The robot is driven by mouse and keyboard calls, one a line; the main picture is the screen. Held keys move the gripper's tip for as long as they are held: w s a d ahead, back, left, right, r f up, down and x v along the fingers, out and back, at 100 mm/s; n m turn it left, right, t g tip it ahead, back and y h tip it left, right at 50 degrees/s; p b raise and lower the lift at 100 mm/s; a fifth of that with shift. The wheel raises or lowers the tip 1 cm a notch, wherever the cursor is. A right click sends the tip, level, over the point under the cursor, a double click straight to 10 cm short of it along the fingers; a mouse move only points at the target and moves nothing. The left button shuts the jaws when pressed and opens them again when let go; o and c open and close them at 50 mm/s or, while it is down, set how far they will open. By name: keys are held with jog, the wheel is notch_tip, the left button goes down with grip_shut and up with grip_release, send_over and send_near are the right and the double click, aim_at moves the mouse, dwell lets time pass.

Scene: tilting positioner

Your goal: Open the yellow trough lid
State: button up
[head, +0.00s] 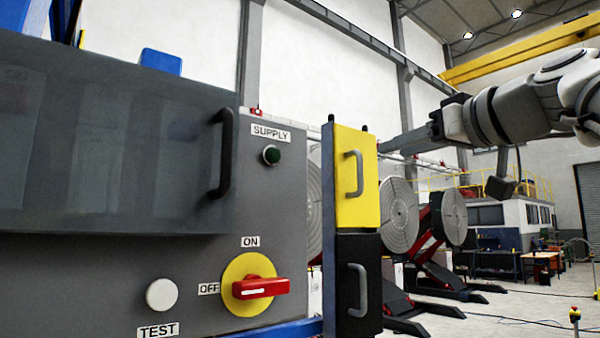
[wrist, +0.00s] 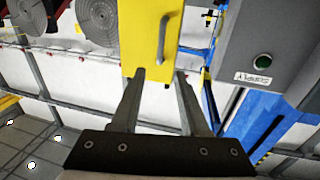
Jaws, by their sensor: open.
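The yellow trough lid (head: 345,200) is an upright yellow panel with a grey bar handle (head: 354,174), in the middle of the head view. It sits directly above a black panel with a similar handle and looks closed. In the wrist view the yellow lid (wrist: 140,45) is at the top centre, with its handle (wrist: 162,38) upright just beyond my fingertips. My gripper (head: 385,147) comes from the right, its fingers pointing left at the lid's right edge. In the wrist view my gripper (wrist: 159,73) is open, with nothing between its fingers. The handle is outside the fingers.
A grey cabinet (head: 285,200) with a dark cover, a green button (head: 271,155) and a red switch (head: 262,287) stands left of the lid. The black panel (head: 345,290) is below the lid. Round positioner plates (head: 398,208) stand behind. Floor at the right is mostly open.

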aim_at(361, 161)
jog(key=p+x, duration=0.2)
jog(key=x, duration=0.7)
grip_shut()
dwell(1.2)
